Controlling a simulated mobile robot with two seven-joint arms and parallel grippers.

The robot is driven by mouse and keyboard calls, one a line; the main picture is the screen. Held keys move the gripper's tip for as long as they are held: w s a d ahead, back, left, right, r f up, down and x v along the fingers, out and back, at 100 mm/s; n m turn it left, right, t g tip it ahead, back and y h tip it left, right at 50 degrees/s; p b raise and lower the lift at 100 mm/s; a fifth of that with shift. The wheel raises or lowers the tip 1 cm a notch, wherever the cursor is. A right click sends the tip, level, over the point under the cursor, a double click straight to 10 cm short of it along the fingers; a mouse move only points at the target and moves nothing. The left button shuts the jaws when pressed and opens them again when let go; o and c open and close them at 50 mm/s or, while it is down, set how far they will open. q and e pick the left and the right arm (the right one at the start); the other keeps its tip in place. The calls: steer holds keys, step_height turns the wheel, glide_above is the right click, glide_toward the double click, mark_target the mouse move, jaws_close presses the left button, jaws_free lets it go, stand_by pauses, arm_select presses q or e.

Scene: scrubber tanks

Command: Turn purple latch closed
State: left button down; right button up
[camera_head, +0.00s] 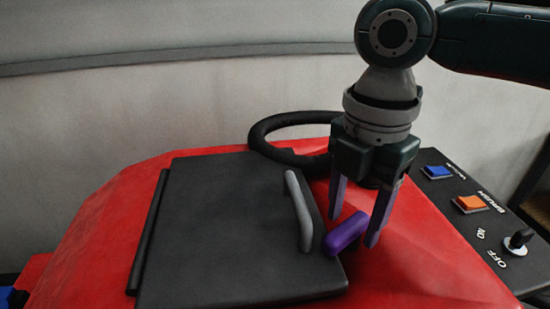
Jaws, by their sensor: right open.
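The purple latch (346,233) sits at the right edge of the black lid (215,225) on the red scrubber body. It lies slanted, with its lower left end over or against the lid's edge. My right gripper (352,215) points down over the latch's upper right end, with its two purple-grey fingers apart. One finger is behind the latch and one is to its right. I cannot tell whether either finger touches it. At the far left edge, a dark part with blue (12,298) shows, too cut off to identify.
A grey handle (298,210) stands on the lid just left of the latch.

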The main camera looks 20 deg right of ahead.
steer(key=shift+f, duration=0.35)
jaws_close()
stand_by(0.4)
